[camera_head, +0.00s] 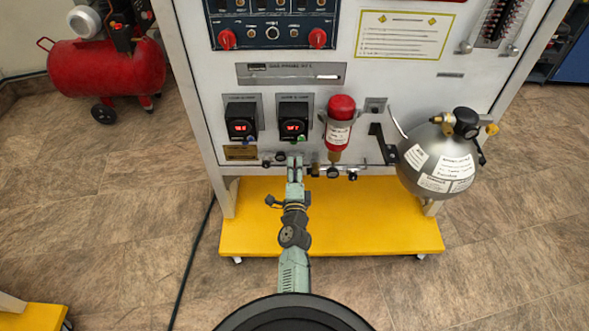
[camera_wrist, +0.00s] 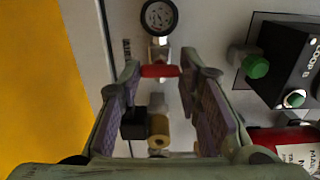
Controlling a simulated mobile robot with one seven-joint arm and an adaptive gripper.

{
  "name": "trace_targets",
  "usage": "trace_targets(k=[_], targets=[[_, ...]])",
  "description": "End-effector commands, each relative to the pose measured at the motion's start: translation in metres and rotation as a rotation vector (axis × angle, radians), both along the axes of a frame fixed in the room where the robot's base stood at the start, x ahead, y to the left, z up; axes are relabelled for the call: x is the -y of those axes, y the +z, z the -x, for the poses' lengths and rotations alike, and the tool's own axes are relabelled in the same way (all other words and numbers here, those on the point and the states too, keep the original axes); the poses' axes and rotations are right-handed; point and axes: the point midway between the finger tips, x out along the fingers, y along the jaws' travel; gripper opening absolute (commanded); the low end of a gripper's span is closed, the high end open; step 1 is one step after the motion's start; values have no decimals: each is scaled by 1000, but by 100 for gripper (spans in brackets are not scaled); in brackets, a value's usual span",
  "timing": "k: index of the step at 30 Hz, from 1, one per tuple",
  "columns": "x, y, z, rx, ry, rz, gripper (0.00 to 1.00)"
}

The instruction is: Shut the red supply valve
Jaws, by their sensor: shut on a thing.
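The red supply valve handle (camera_wrist: 159,71) is a small red bar in the wrist view, on the pipe below a round gauge (camera_wrist: 159,17). My gripper (camera_wrist: 161,78) is shut on it, with one fingertip at each end of the bar. In the head view my gripper (camera_head: 294,160) reaches to the pipe line low on the panel, and the handle is hidden there behind the fingers.
A brass fitting (camera_wrist: 159,131) and a black block (camera_wrist: 133,124) lie between the fingers. A green knob (camera_wrist: 257,67) is to the right. In the head view, a red cylinder (camera_head: 340,112) and grey tank (camera_head: 440,160) are to the right, above a yellow base (camera_head: 370,230).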

Motion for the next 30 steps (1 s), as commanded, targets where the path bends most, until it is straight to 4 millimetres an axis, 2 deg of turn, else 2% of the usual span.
trace_targets(k=[3,4,12,26,30], targets=[[0,3,-2,5,0,-1,4],[0,3,-2,6,0,-1,33],[0,2,-1,3,0,0,51],[0,0,0,1,0,2,52],[0,0,0,0,0,62,52]])
